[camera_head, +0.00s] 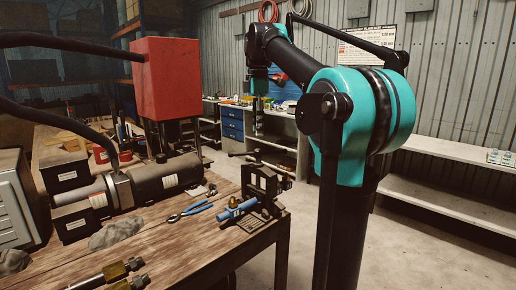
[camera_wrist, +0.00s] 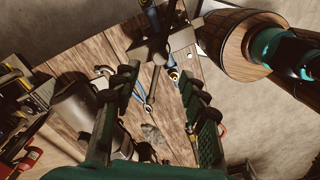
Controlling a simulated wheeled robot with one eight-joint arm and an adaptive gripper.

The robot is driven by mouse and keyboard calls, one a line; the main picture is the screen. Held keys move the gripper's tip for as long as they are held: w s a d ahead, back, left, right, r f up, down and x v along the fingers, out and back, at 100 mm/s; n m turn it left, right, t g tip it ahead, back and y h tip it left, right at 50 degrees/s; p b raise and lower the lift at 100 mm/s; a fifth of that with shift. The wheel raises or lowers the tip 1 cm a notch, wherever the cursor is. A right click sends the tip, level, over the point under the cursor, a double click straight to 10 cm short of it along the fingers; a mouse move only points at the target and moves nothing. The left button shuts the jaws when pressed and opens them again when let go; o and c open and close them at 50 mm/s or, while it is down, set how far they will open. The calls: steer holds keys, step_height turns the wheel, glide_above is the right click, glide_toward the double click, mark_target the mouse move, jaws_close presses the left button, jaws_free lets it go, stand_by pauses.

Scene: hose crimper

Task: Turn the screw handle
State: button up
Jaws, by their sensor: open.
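The hose crimper (camera_head: 265,185) is a black screw press at the right edge of the wooden workbench. Its screw handle (camera_head: 243,154) is a dark bar across the top. A blue hose (camera_head: 236,211) with a brass end lies at the crimper's base. My gripper (camera_head: 258,130) hangs pointing down above the crimper, apart from the handle as far as I can tell. In the wrist view my gripper (camera_wrist: 158,82) shows two dark fingers spread wide, with nothing held. The dark handle and screw (camera_wrist: 157,50) appear beyond and between them.
Blue pliers (camera_head: 190,212) lie on the bench (camera_head: 185,250) left of the crimper. A black cylinder (camera_head: 165,180), a red box on a stand (camera_head: 167,78) and brass fittings (camera_head: 115,272) are farther left. Open floor lies right of the bench; white shelves (camera_head: 440,205) line the wall.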

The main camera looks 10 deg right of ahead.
mark_target(258, 150)
step_height(258, 150, down, 8)
steer(key=shift+r, duration=0.25)
jaws_close()
stand_by(0.3)
